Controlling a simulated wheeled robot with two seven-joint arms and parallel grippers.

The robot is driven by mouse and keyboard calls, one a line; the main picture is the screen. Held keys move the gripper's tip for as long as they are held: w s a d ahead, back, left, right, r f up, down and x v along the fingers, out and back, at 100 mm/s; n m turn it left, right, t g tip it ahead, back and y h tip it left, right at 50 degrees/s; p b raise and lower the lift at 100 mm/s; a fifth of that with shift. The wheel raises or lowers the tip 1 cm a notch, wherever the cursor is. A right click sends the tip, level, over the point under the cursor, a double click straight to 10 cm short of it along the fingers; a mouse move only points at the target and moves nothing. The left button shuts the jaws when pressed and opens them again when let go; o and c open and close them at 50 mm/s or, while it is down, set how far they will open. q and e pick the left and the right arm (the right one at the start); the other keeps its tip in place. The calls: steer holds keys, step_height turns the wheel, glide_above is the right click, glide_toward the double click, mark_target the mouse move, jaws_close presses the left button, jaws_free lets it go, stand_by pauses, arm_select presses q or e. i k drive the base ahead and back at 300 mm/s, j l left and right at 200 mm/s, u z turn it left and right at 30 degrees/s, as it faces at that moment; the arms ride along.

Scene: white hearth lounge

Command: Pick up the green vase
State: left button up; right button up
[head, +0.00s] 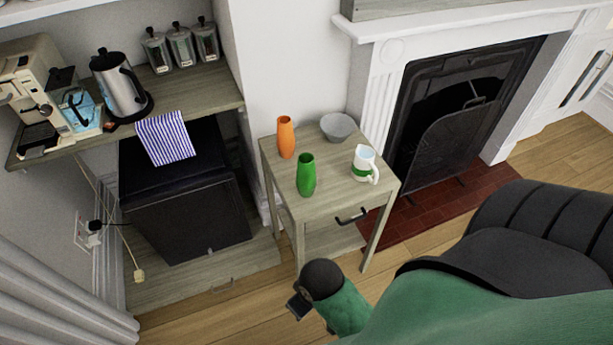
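The green vase (306,175) stands upright near the front left of a small wooden side table (327,196). It is in full view, with nothing in front of it. An orange vase (286,137) stands behind it and a little to the left. My green and black arm parts fill the lower right of the head view and reach in near the table's front legs. I can make out no gripper fingers on them, and nothing of mine touches the vase. My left gripper is not in view.
A white and green pitcher (365,165) stands right of the green vase, and a grey bowl (338,126) is at the back of the table. A drawer handle (352,216) sticks out in front. A fireplace (450,115) is to the right, a counter (200,96) to the left.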

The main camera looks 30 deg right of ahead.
mark_target(305, 181)
steer(key=z, duration=1.25)
